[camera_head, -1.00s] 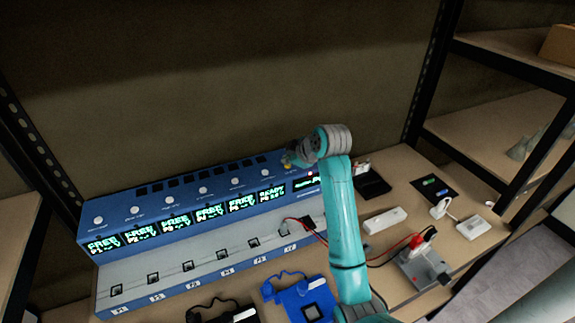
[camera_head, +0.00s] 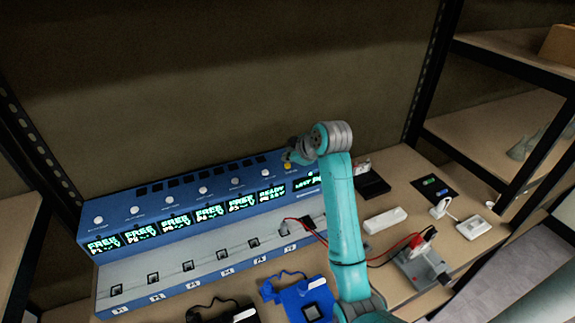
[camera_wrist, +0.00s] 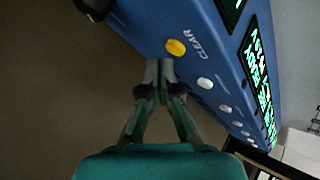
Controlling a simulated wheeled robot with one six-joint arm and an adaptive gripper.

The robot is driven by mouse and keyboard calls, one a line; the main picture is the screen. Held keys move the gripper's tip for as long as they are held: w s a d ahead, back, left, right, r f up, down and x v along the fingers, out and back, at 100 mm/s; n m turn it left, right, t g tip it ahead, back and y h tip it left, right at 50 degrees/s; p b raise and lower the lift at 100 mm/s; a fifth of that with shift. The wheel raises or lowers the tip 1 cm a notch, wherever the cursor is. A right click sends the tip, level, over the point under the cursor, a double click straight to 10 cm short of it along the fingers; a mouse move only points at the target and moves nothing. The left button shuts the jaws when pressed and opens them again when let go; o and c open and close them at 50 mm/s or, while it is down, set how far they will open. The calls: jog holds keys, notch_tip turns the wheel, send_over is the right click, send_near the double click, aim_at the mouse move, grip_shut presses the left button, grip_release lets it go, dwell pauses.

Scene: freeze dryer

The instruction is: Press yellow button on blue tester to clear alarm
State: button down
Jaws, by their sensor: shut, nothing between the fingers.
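The blue tester (camera_head: 160,262) is a long bench unit with a row of lit green displays and round white buttons. Its yellow button (camera_wrist: 176,47) sits beside the word CLEAR in the wrist view. In the head view the yellow button (camera_head: 287,167) is at the tester's right end, just by my gripper. My gripper (camera_wrist: 159,66) is shut and empty, its fingertips close to the yellow button and just below it in the wrist view. I cannot tell whether they touch the tester. In the head view my gripper (camera_head: 291,157) is small and partly hidden by my wrist.
A blue device (camera_head: 298,302) and a black one lie in front of the tester. A grey box with red and black leads (camera_head: 420,262), a white power strip (camera_head: 385,220) and a black holder (camera_head: 372,185) are on the right. Metal shelf posts stand at both sides.

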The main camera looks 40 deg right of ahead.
aim_at(288, 167)
jog(key=shift+r, duration=0.1)
jog(key=shift+r, duration=2.9)
